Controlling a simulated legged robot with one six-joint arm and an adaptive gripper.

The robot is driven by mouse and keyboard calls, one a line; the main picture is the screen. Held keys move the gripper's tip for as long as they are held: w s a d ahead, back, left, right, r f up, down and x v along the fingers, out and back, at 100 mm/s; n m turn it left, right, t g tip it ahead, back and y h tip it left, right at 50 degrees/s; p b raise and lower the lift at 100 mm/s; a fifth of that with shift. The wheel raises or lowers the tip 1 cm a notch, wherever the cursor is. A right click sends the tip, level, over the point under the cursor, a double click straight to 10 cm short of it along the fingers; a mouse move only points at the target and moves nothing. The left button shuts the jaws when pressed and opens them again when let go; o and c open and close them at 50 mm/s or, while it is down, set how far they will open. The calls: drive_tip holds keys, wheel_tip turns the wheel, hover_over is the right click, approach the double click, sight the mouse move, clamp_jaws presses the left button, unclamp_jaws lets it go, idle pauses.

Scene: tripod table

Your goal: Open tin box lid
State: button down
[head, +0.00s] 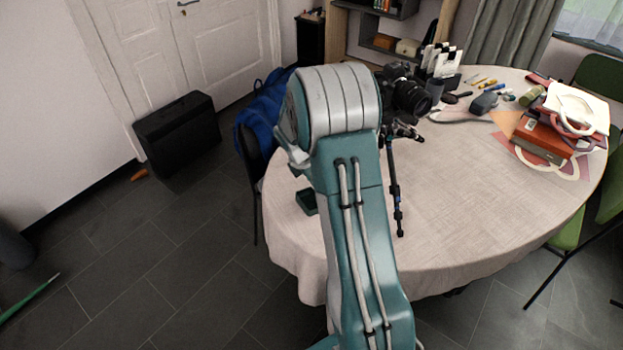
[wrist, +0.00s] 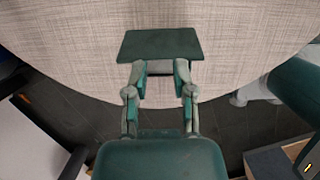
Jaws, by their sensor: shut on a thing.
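The tin box (head: 307,201) is small and dark green. In the head view it stands near the left edge of the round table, with its right side close to my arm. In the wrist view its flat dark green panel (wrist: 160,44) lies just beyond my fingertips, over the pale cloth. My gripper (wrist: 160,70) is shut on the box at its near edge, with the fingers a little apart. I cannot tell whether they grip the lid or the body, or whether the lid is raised. In the head view my arm hides the gripper.
The round table (head: 460,210) has a pale cloth and much bare room at its middle and front. A camera on a small tripod (head: 397,185) stands right of my arm. Books (head: 545,135) and pens lie farther back. A blue bag (head: 262,108) is behind the table's left edge.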

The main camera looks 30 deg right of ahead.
drive_tip(key=shift+s+f, duration=0.15)
drive_tip(key=shift+f, duration=0.05)
drive_tip(key=shift+c, duration=2.2)
unclamp_jaws()
drive_tip(key=shift+r, duration=0.1)
drive_tip(key=v, duration=1.2)
drive_tip(key=shift+w, duration=0.2)
